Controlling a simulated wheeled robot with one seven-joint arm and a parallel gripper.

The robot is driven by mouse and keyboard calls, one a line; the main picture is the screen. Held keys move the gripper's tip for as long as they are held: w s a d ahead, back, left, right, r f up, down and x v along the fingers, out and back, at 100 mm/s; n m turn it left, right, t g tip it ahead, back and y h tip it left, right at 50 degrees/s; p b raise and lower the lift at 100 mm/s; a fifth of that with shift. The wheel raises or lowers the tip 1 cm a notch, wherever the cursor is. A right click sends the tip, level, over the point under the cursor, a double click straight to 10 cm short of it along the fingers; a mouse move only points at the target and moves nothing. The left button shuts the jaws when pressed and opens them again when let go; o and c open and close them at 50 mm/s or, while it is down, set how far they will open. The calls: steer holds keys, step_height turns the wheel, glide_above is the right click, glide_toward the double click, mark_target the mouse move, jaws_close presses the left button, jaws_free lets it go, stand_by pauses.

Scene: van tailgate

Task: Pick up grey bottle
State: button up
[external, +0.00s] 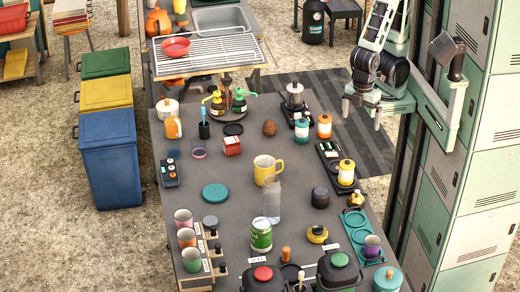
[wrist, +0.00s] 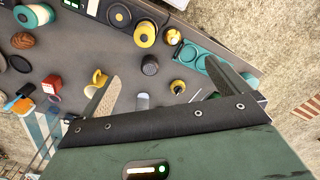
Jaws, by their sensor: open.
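A translucent pale grey bottle (external: 272,203) stands upright on the dark grey table, near a yellow mug (external: 267,165) and partly overlapping a green jar (external: 261,240) in the external view. In the wrist view a pale grey top (wrist: 143,101), which looks like the bottle, shows just past the edge of my gripper's body; its lower part is hidden. My gripper (external: 361,114) is open and empty. It is high above the table's right edge, well apart from the bottle. Its two fingers are spread in the wrist view (wrist: 161,70).
A dark round jar (external: 320,197) stands right of the bottle. A teal disc (external: 215,194) lies to the left. Cups line the left side and large dark canisters (external: 340,270) the front. Green lockers (external: 470,170) rise close to my arm. Bare tabletop shows left of the mug.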

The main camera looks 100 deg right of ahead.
steer(key=c, duration=0.5)
